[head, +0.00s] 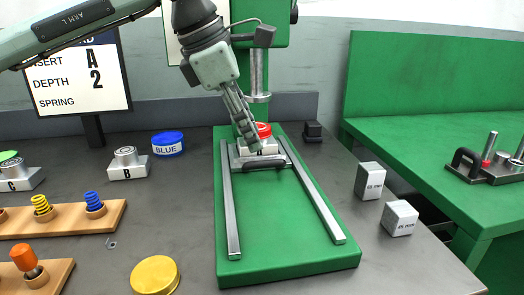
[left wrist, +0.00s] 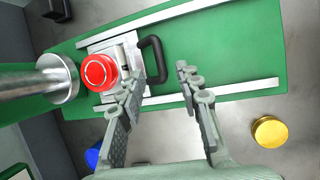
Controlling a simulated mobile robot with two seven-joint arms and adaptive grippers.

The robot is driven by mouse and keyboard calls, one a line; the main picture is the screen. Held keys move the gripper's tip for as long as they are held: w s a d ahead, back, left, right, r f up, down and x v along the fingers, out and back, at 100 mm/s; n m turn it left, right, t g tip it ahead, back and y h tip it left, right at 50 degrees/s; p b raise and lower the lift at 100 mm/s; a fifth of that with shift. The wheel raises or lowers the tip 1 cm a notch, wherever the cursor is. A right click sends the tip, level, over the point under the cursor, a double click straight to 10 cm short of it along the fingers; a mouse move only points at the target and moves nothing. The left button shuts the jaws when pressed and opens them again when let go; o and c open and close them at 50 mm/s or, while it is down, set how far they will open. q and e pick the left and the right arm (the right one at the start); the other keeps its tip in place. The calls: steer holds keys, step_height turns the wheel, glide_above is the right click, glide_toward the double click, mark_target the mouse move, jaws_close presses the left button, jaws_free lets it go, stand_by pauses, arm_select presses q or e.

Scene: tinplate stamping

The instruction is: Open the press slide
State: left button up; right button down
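The press slide is a silver plate (head: 240,160) at the far end of two metal rails on the green press base (head: 278,222), beneath the press column. Its black handle (head: 264,164) faces the near end; the handle also shows in the left wrist view (left wrist: 160,58). A round red part (head: 263,130) sits on the plate beside the ram (left wrist: 62,77). My left gripper (head: 252,146) points down over the slide, close to the handle. My right gripper is not in view.
The rails are clear in front of the slide. Two grey blocks (head: 369,181) (head: 400,217) stand right of the base. A yellow round tin (head: 155,275), a blue tin (head: 168,144) and wooden spring racks (head: 68,219) are on the left. A green table (head: 450,150) stands at right.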

mark_target(266, 161)
arm_select(q)
steer(key=x, duration=0.6)
steer(key=shift+c, duration=0.2)
jaws_close()
